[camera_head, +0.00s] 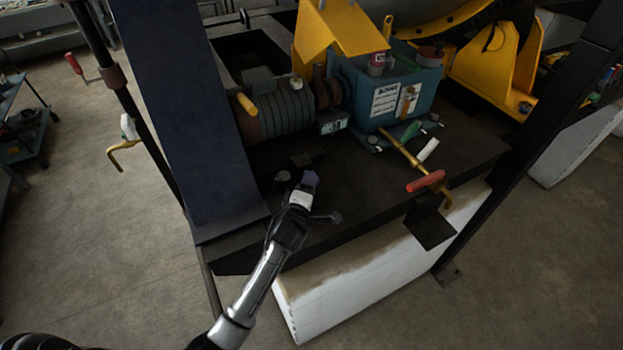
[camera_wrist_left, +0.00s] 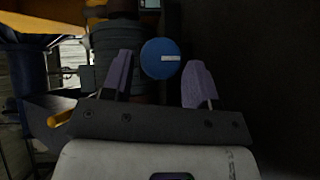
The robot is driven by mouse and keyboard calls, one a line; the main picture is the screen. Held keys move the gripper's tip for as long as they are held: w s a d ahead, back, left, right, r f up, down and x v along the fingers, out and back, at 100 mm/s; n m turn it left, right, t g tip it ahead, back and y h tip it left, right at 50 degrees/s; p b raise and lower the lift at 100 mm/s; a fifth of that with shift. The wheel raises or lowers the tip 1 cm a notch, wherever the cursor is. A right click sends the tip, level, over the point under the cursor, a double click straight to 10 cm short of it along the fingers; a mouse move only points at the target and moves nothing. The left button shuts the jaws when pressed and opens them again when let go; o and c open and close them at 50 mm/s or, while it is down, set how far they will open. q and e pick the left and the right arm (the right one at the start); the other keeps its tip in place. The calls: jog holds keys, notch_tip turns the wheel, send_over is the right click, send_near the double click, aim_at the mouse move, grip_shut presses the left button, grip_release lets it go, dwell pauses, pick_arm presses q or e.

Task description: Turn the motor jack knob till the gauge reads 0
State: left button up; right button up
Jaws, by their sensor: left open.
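A round blue knob (camera_wrist_left: 160,58) with a short white mark shows in the left wrist view, between the two finger pads of my left gripper (camera_wrist_left: 160,80). The gripper is open, with a visible gap on each side of the knob. In the head view my left gripper (camera_head: 309,181) is over the dark base plate in front of the ribbed motor (camera_head: 284,112); I cannot make out the knob there. A small lit display (camera_head: 333,123), likely the gauge, sits at the motor's right end. Its reading is too small to tell. My right gripper is not in view.
A teal box (camera_head: 397,92) with labels stands right of the motor. A yellow bar with a red handle (camera_head: 427,181) juts out over the front edge. A dark slanted beam (camera_head: 180,110) stands on the left. The base plate (camera_head: 350,195) is clear right of my gripper.

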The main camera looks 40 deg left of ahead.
pick_arm(q)
jog(key=shift+x, duration=1.4)
